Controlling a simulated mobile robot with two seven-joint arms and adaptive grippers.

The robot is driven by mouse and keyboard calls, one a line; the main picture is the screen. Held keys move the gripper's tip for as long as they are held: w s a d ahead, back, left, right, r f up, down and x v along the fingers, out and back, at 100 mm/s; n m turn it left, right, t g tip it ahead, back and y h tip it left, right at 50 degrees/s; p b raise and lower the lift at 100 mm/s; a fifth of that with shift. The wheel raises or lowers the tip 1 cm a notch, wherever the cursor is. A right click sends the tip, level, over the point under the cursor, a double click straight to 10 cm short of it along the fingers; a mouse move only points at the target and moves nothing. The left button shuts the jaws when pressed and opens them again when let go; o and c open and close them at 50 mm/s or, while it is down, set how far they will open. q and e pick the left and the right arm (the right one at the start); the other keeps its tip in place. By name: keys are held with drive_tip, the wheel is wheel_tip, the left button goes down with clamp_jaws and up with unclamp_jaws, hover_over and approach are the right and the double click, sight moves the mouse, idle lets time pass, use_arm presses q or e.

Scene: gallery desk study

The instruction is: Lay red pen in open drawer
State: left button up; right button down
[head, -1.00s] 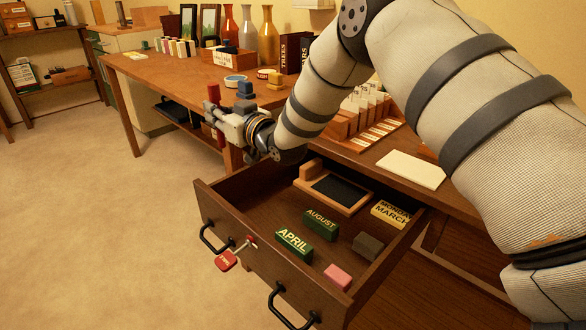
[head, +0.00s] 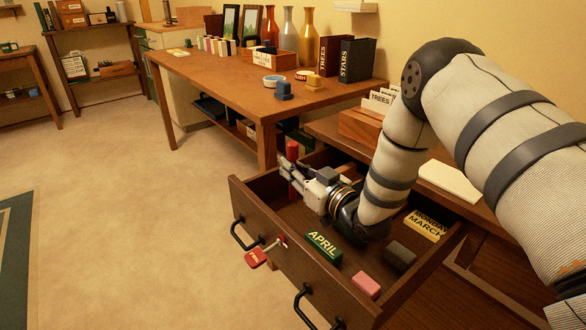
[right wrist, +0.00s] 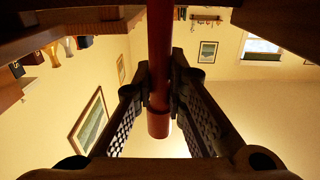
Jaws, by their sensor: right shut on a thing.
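My right gripper (head: 291,172) is shut on the red pen (head: 292,151). The pen stands roughly upright in its fingers, sticking out above and below them. In the right wrist view the red pen (right wrist: 159,60) runs between the two fingers (right wrist: 160,100). The open drawer (head: 275,240) is pulled out of the desk, and the gripper and pen are over its left end, low near the rim. I cannot tell how far the pen's lower end is above the drawer floor. My left gripper is not in view.
In the drawer lie a green APRIL block (head: 323,246), a pink block (head: 366,285), a dark grey block (head: 400,255) and a yellow MONDAY MARCH block (head: 427,224). A red-tagged key (head: 256,257) hangs at the drawer front. My arm hides the drawer's back part.

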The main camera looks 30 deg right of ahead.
drive_tip(key=shift+f, duration=0.6)
drive_tip(key=c, duration=1.6)
unclamp_jaws()
drive_tip(key=shift+c, duration=0.2)
drive_tip(key=shift+r, duration=0.15)
